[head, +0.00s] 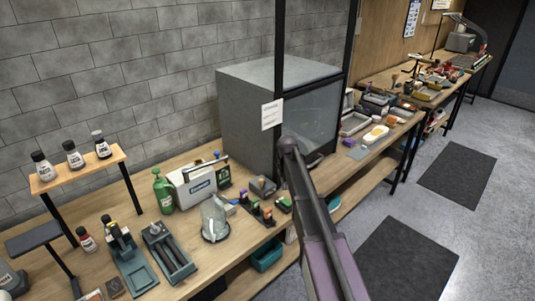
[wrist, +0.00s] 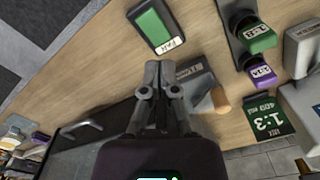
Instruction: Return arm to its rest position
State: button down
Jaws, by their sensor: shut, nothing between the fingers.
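My gripper (wrist: 160,75) shows in the wrist view above the wooden bench (wrist: 95,62). Its two fingers are together with nothing between them. Beyond the fingertips lies a green pad in a dark frame with a paper label (wrist: 154,28). A grey block with a wooden knob (wrist: 196,84) sits beside the fingers on the right, partly hidden by them; I cannot tell if they touch. In the head view my arm rises from the bottom edge in front of the grey cabinet (head: 245,115). My gripper cannot be made out there.
In the wrist view, green-topped and purple-topped pieces (wrist: 257,38) and a dark green 1:3 card (wrist: 266,120) lie to the right. In the head view, a green bottle (head: 163,191), a glass jar (head: 214,218) and a small bottle shelf (head: 80,171) stand left of the cabinet.

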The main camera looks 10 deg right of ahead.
jog(key=s+m, duration=0.1)
jog(key=s, duration=2.7)
jog(key=shift+s+a, duration=0.15)
jog(key=shift+s, duration=0.05)
jog(key=shift+w, duration=0.1)
notch_tip(320, 180, up, 7)
jog(key=m+p, duration=0.7)
jog(key=m, duration=0.4)
send_over(288, 204)
jog(key=shift+w+r, duration=0.1)
jog(key=shift+r, duration=0.1)
jog(key=shift+f, duration=0.2)
notch_tip(288, 204, down, 14)
jog(key=b, duration=1.3)
jog(key=shift+r+b, duration=0.2)
jog(key=shift+b, duration=0.1)
